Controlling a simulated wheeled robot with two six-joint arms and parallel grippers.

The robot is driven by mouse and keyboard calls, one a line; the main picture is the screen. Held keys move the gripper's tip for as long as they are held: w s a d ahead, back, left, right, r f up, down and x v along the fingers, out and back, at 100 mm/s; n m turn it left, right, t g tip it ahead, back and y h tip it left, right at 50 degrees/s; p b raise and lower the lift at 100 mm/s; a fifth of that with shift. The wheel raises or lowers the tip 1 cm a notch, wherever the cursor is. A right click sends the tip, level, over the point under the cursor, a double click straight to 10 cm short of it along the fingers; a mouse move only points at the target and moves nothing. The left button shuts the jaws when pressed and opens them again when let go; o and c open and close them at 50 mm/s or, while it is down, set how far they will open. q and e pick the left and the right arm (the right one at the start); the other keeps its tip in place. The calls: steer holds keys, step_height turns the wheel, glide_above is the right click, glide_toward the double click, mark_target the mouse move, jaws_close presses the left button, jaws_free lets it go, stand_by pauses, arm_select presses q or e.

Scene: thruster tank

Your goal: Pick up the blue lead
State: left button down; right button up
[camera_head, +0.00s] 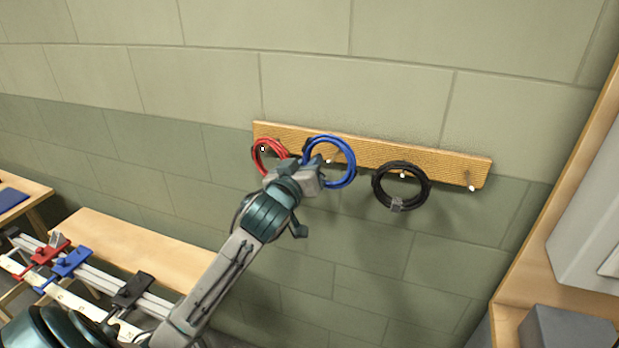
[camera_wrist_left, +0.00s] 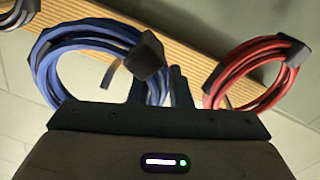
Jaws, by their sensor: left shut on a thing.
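The blue lead (camera_head: 352,158) is a coiled ring at the wooden peg rail on the wall, between the red lead (camera_head: 257,152) and the black lead (camera_head: 376,190). My left gripper (camera_head: 315,172) is at the left side of the blue coil, shut on it. In the left wrist view the blue lead (camera_wrist_left: 42,62) shows close in front of the gripper (camera_wrist_left: 158,88), with a dark tie on its strands. The red lead (camera_wrist_left: 228,75) hangs apart at the right there. I cannot tell whether the blue coil still rests on its peg. My right gripper is not in view.
The wooden rail (camera_head: 440,168) has a bare peg (camera_head: 471,187) at its right end. A bench (camera_head: 140,240) with red (camera_head: 50,250), blue (camera_head: 70,262) and black (camera_head: 132,290) clamps on pale bars stands lower left. A wooden frame with grey boxes stands at right.

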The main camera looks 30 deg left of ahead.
arm_select(q)
steer(key=s+d+r+p, duration=0.1)
steer(key=s+d+p, duration=0.6)
steer(key=s+d, duration=0.3)
steer(key=shift+s+d+p, duration=0.2)
steer(key=shift+s+p, duration=0.2)
steer(key=shift+s, duration=0.55)
steer(key=shift+r, duration=0.1)
steer(key=shift+w+a+f+n+t+h+b, duration=0.15)
steer(key=shift+w+a+f+n+h+b, duration=0.4)
steer(key=shift+w+a+f+b, duration=1.55)
steer(key=shift+w+a+f+n+t+h+b, duration=0.3)
steer(key=shift+w+a+n+b, duration=0.6)
steer(key=shift+w, duration=2.4)
steer(key=shift+w+a+f+n+t+h+b, duration=0.1)
steer(key=shift+w+a+f+n+h+b, duration=0.3)
steer(key=shift+w+a+f+b, duration=1.75)
